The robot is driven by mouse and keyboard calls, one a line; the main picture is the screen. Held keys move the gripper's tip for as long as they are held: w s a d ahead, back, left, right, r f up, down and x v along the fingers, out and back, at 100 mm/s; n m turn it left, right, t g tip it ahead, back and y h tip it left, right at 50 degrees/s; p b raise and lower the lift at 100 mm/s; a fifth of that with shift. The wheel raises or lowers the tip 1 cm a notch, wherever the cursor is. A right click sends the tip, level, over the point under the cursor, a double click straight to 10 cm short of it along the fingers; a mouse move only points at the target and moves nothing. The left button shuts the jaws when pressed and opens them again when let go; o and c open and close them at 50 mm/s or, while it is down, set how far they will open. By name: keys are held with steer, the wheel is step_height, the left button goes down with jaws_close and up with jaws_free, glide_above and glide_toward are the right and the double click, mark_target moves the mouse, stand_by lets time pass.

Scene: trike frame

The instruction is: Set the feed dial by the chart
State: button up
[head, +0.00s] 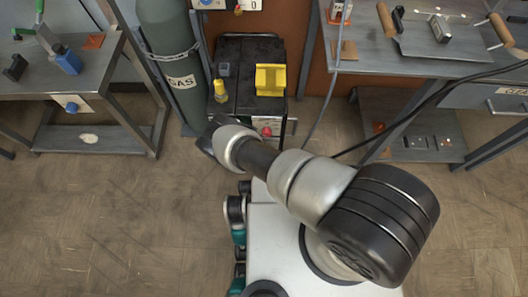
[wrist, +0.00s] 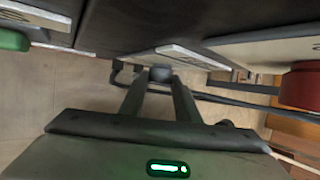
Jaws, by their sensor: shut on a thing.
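A small dark grey knob (wrist: 160,72) sits on the front of the black machine (head: 245,55), which also shows in the wrist view (wrist: 150,20). My gripper (wrist: 160,81) has its two fingertips on either side of the knob and is shut on it. No label on the knob is legible, so I cannot confirm it is the feed dial. A red knob (head: 267,131) is on the machine's lower front, and a large red knob (wrist: 302,86) is at the right in the wrist view. In the head view my wrist hides the fingers. I cannot make out a chart.
A green gas cylinder (head: 172,60) stands left of the machine. A yellow bottle (head: 220,91) and a yellow block (head: 270,79) are on its top. Metal tables (head: 60,85) (head: 400,67) stand on both sides. A dark cable (head: 420,108) runs at right. The floor at front left is clear.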

steer(key=shift+w+a+r, duration=0.15)
steer(key=shift+w+r, duration=0.1)
steer(key=shift+w, duration=0.1)
steer(key=o, duration=1)
steer(key=shift+o, duration=0.2)
steer(key=shift+s+f, duration=0.1)
steer(key=p+v, duration=0.5)
steer(key=v, duration=1.2)
steer(key=shift+s, duration=0.2)
steer(key=shift+a, duration=0.15)
